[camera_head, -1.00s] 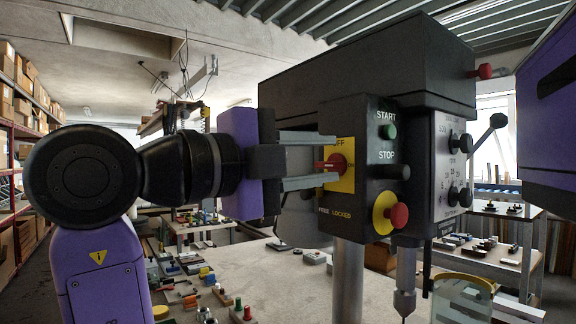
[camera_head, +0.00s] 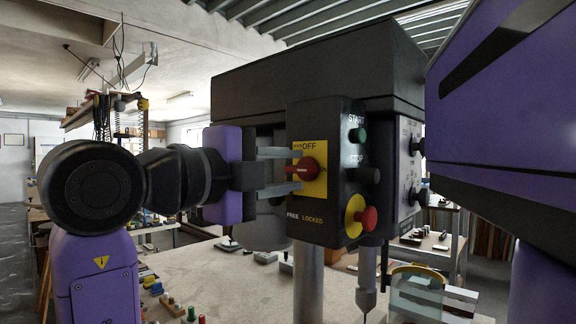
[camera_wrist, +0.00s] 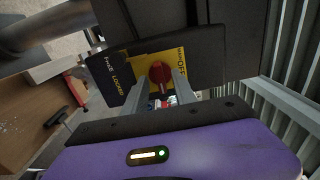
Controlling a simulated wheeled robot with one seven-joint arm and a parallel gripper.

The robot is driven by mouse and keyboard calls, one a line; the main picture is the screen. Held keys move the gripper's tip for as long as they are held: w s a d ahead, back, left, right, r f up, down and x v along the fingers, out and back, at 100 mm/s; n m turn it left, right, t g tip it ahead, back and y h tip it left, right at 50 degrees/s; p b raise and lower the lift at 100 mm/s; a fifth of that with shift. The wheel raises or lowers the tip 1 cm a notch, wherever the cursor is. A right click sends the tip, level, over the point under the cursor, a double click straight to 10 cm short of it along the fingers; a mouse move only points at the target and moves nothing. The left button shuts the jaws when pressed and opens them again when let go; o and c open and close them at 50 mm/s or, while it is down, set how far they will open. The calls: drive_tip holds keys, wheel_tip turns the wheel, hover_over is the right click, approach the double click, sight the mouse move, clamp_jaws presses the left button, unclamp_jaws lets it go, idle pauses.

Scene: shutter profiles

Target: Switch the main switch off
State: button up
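The main switch (camera_head: 309,168) is a red rotary knob on a yellow plate marked OFF at the top, on the dark control box of a drill press. My gripper (camera_head: 300,170) reaches it from the left, its fingers apart above and below the knob's handle. In the wrist view the knob (camera_wrist: 160,72) lies between the fingertips of my gripper (camera_wrist: 161,80), its handle pointing towards the gripper. Small gaps seem to show beside it; I cannot tell whether a finger touches it.
The drill chuck (camera_head: 367,285) hangs below the box. Small parts lie on the workbench (camera_head: 255,290).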

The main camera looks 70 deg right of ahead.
drive_tip(key=shift+s+d, duration=0.15)
drive_tip(key=shift+d, duration=0.05)
clamp_jaws()
drive_tip(key=shift+n, duration=0.3)
drive_tip(key=n+b, duration=0.1)
drive_tip(key=n, duration=0.1)
drive_tip(key=shift+f+n, duration=0.1)
drive_tip(key=shift+n, duration=0.3)
drive_tip(key=n, duration=0.4)
drive_tip(key=shift+n+b, duration=0.3)
drive_tip(key=n, duration=0.4)
drive_tip(key=shift+n+p, duration=0.65)
drive_tip(key=shift+n, duration=1.55)
